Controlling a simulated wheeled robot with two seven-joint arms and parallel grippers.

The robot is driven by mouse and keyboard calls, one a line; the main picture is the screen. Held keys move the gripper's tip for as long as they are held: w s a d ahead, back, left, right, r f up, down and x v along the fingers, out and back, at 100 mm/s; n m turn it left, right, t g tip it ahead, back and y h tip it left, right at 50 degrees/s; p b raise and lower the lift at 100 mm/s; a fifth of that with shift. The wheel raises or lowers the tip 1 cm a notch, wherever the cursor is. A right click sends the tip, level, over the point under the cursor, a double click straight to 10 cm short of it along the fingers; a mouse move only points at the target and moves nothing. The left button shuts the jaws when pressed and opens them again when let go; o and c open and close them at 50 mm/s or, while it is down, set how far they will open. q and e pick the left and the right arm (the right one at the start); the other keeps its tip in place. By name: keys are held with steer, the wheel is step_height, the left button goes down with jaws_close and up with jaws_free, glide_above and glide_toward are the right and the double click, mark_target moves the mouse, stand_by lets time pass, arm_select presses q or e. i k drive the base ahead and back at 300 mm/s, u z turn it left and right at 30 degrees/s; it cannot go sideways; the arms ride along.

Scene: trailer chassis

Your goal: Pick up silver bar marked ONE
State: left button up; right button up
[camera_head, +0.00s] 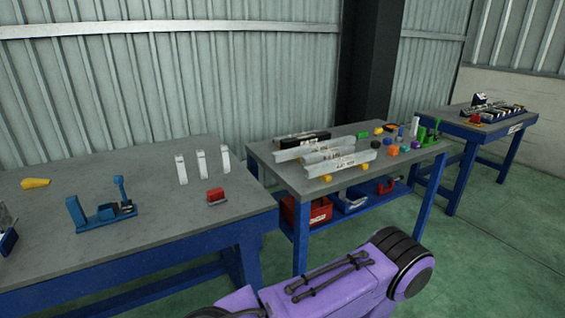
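Long silver bars lie side by side on the middle table (290,183). The front silver bar (340,164) has dark lettering on its side, too small to read. Another silver bar (302,151) lies behind it, with a black piece (301,139) close by. I cannot tell which bar is marked ONE. A purple arm link of mine crosses the bottom of the view, in front of the middle table. Neither gripper's fingers can be seen.
Coloured blocks (392,150) and a green fixture (425,132) crowd the middle table's right side; red bins (318,212) sit below. The left table (150,216) holds a blue fixture (98,212), upright white pieces (200,163) and a red piece (215,195). A third table (455,124) stands right.

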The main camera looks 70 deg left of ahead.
mark_target(202, 165)
steer(key=z, duration=0.3)
steer(key=k, duration=1.35)
steer(key=u, duration=0.6)
